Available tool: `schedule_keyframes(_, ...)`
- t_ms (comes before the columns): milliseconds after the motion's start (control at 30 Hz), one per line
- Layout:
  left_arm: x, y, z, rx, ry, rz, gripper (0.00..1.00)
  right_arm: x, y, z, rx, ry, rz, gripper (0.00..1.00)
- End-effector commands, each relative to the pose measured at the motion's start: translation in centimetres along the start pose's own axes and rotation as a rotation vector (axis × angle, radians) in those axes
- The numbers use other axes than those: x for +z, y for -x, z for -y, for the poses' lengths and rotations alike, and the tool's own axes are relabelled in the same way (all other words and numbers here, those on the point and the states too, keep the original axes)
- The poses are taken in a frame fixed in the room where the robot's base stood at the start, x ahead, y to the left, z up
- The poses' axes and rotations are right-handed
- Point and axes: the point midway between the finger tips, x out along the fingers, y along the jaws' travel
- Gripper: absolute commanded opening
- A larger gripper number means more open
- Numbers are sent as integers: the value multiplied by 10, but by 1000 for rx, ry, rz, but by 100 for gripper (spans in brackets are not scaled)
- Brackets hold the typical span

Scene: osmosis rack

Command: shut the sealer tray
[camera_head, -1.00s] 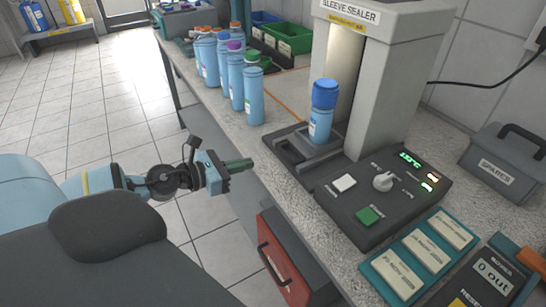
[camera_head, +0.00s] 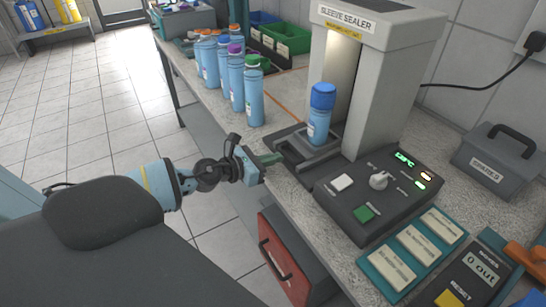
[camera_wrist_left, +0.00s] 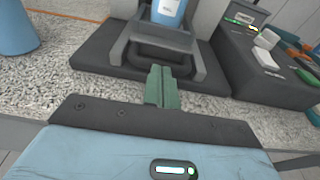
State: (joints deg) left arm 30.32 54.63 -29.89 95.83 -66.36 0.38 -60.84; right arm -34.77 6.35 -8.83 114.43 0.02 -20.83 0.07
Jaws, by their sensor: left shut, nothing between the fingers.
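The sleeve sealer (camera_head: 385,75) stands on the bench. Its dark tray (camera_head: 308,150) sticks out at the front with a blue-capped bottle (camera_head: 319,118) upright on it. In the left wrist view the tray's front handle bar (camera_wrist_left: 165,56) lies just beyond my fingertips, and the bottle's lower part (camera_wrist_left: 168,12) shows behind it. My left gripper (camera_head: 270,159) is shut and empty, at the bench's front edge close before the tray; its green fingers also show in the left wrist view (camera_wrist_left: 161,88). I cannot tell whether they touch the handle. My right gripper is not in view.
Several blue bottles (camera_head: 254,92) stand on the bench left of the sealer. A control panel (camera_head: 385,195) with buttons and a knob sits right of the tray. A red drawer (camera_head: 283,262) is below the bench edge. Teal label cards (camera_head: 412,249) lie at the front right.

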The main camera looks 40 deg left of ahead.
Motion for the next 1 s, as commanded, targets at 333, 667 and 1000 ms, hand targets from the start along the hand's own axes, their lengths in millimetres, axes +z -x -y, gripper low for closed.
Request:
schedule_keyframes(333, 0, -5, 0, -1, -1, -1, 0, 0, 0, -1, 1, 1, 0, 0)
schedule_keyframes(667, 7, -26, -1, 3, 2, 7, 0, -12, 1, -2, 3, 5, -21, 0)
schedule_keyframes(1000, 15, -79, 0, 1, 1, 1, 0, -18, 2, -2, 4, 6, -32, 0)
